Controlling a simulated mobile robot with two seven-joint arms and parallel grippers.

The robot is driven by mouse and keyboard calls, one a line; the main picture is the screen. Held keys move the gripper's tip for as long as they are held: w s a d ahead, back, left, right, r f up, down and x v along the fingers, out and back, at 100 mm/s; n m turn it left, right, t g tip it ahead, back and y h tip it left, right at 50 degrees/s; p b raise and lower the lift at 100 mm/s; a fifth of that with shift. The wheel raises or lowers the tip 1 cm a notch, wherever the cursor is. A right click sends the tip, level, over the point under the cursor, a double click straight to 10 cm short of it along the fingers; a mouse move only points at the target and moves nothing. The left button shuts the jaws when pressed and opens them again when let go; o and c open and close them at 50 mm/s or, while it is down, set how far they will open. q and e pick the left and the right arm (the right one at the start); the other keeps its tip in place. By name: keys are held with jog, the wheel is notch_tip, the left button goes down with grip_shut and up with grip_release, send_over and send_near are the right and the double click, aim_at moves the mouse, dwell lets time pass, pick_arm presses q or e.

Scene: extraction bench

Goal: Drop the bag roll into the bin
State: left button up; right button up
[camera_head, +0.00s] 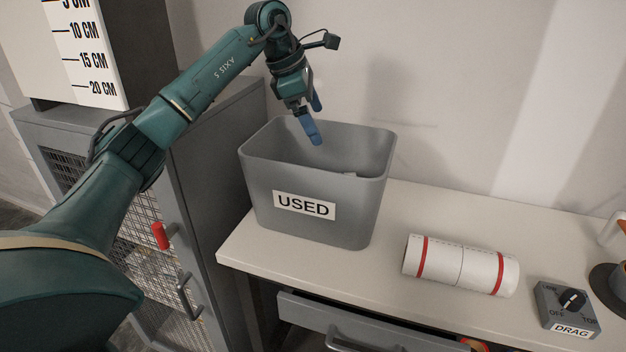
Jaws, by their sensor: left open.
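The bag roll (460,266) is a white cylinder with two red bands. It lies on its side on the bench top, right of the bin and apart from it. The bin (357,210) is a grey open-topped box with a "USED" label, standing upright on the bench. My left gripper (315,122) hangs over the bin's opening at the back left, with blue fingers pointing down. It is open and I see nothing held in it. A small light thing shows inside the bin, but most of the bin's floor is hidden. My right gripper does not show.
A grey control box (567,308) with a black knob and "DRAG" label sits right of the roll, with a dark round item (608,290) at the edge. A drawer (345,325) below the bench looks partly open. A grey mesh-door cabinet (195,215) stands left.

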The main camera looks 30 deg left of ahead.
pick_arm(q)
jog(key=v, duration=1.3)
jog(key=shift+a, duration=0.1)
